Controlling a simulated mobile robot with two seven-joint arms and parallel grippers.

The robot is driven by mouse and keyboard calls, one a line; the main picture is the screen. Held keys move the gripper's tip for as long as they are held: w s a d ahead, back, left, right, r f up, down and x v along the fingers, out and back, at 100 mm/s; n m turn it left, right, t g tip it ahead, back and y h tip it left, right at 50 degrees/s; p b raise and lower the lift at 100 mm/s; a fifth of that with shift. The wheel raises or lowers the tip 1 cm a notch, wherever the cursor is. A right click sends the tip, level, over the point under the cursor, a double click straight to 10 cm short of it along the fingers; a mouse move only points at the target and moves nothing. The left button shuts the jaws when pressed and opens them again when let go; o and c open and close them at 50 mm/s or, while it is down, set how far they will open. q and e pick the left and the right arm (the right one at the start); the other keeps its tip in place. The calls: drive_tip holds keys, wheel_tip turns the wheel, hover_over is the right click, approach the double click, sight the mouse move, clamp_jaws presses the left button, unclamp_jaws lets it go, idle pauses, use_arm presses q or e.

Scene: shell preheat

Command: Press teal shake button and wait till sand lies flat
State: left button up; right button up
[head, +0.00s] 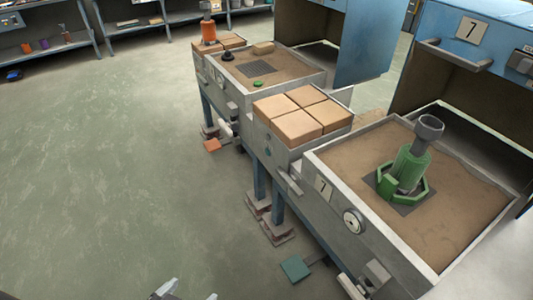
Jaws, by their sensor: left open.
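A flat teal pedal (296,268) sits low by the floor at the foot of the near station and is the only teal control I see. The near station's sand bed (440,215) is brown and fills a grey-rimmed box; its surface looks slightly uneven. A green holder (408,172) with a grey cylinder stands in the sand on a dark grate. My left gripper (188,293) shows only its fingertips at the bottom edge, apart and empty, left of the teal pedal and not touching it. My right gripper is out of view.
Tan blocks (303,112) sit between the stations. A second sand box (285,68) stands behind, with an orange pedal (212,145) below. The floor at left (110,170) is clear.

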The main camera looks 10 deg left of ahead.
use_arm(q)
clamp_jaws()
idle(1.5)
